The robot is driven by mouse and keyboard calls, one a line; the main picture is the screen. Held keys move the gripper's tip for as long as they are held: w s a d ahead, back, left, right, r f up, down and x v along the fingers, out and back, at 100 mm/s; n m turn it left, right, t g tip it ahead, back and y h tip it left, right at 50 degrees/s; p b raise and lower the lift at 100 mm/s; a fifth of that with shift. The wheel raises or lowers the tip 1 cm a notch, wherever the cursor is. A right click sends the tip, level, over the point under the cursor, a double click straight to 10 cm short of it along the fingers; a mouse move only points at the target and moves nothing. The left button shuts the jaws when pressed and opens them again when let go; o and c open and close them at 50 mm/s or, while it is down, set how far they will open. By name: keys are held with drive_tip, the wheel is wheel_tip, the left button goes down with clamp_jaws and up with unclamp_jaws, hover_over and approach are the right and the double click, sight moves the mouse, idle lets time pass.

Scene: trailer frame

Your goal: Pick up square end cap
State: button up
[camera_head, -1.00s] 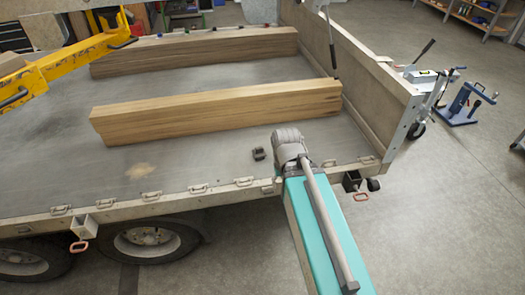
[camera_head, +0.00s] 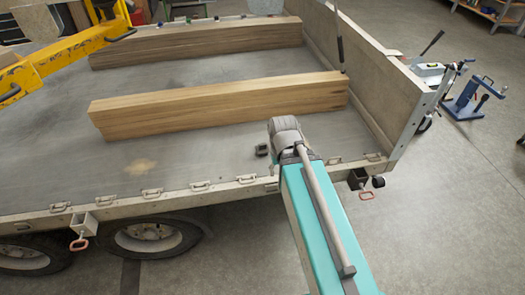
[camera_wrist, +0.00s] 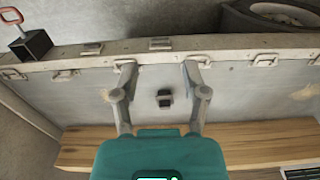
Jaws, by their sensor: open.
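The square end cap is a small dark block (camera_head: 262,150) lying on the grey trailer bed, just left of the end of my arm. In the wrist view the cap (camera_wrist: 165,99) lies near the middle, in line with the gap between my fingers. My gripper (camera_wrist: 158,67) is open and empty, one finger to each side of the cap in the picture. The fingers appear above the bed, not touching the cap. In the head view my arm hides the gripper.
A long wooden beam (camera_head: 220,102) lies behind the cap, with a second beam (camera_head: 200,44) farther back. The trailer's side wall (camera_head: 375,70) rises at right. Metal lashing rings (camera_head: 152,193) line the near edge. A yellow lifting arm (camera_head: 65,55) reaches in at upper left.

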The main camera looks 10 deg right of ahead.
drive_tip(key=shift+o, duration=0.6)
drive_tip(key=shift+w+a, duration=0.1)
drive_tip(key=shift+w, duration=0.25)
drive_tip(key=m+b, duration=0.4)
drive_tip(key=m, duration=1.3)
hover_over(263, 144)
wheel_tip(263, 144, down, 4)
drive_tip(key=shift+r, duration=0.25)
drive_tip(key=shift+f, duration=0.1)
wheel_tip(263, 144, down, 8)
drive_tip(key=b, duration=0.8)
drive_tip(key=shift+f, duration=0.25)
drive_tip(key=shift+f, duration=0.1)
wheel_tip(263, 144, down, 5)
drive_tip(key=b, duration=0.5)
drive_tip(key=shift+a, duration=0.1)
